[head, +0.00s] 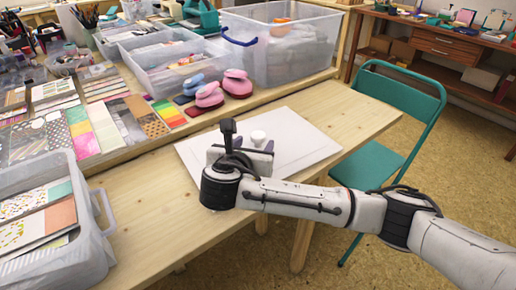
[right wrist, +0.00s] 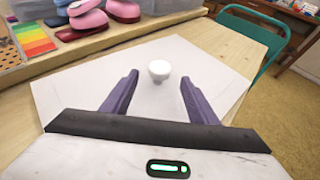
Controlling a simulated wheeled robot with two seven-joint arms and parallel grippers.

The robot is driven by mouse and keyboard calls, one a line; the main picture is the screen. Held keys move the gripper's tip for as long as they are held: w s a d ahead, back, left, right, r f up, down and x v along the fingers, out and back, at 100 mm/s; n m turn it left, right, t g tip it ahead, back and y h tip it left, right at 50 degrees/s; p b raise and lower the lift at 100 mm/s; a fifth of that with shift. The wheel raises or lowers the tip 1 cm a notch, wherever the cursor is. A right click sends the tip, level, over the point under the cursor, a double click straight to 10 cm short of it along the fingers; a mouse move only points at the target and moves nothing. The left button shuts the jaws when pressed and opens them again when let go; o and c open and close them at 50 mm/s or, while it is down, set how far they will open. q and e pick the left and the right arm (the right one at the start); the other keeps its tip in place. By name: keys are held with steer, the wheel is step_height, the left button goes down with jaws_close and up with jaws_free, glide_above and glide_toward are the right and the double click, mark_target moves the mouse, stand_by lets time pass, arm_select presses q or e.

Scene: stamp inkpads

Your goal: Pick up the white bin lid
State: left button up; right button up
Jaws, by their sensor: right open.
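The white bin lid shows in the head view as a flat white panel (head: 305,150) on the wooden table. A small round white knob (head: 258,137) stands on it; it also shows in the right wrist view (right wrist: 159,71). The lid's surface (right wrist: 75,90) fills much of the right wrist view. My right gripper (head: 243,149) is over the lid. In the right wrist view its two purple fingers (right wrist: 159,82) are apart, with the knob between and just beyond their tips and gaps on both sides. I cannot tell the height gap. My left gripper is not in view.
Pink stamps (head: 209,95) and inkpads stand on the raised shelf behind the lid. Clear bins (head: 280,50) stand farther back, and another clear bin (head: 55,225) is at the left. A teal chair (head: 395,130) stands at the right. Bare table lies left of the lid.

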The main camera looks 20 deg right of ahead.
mark_target(256, 140)
steer(key=x, duration=0.3)
steer(key=shift+w+f, duration=0.1)
steer(key=shift+w, duration=0.1)
steer(key=c, duration=1.3)
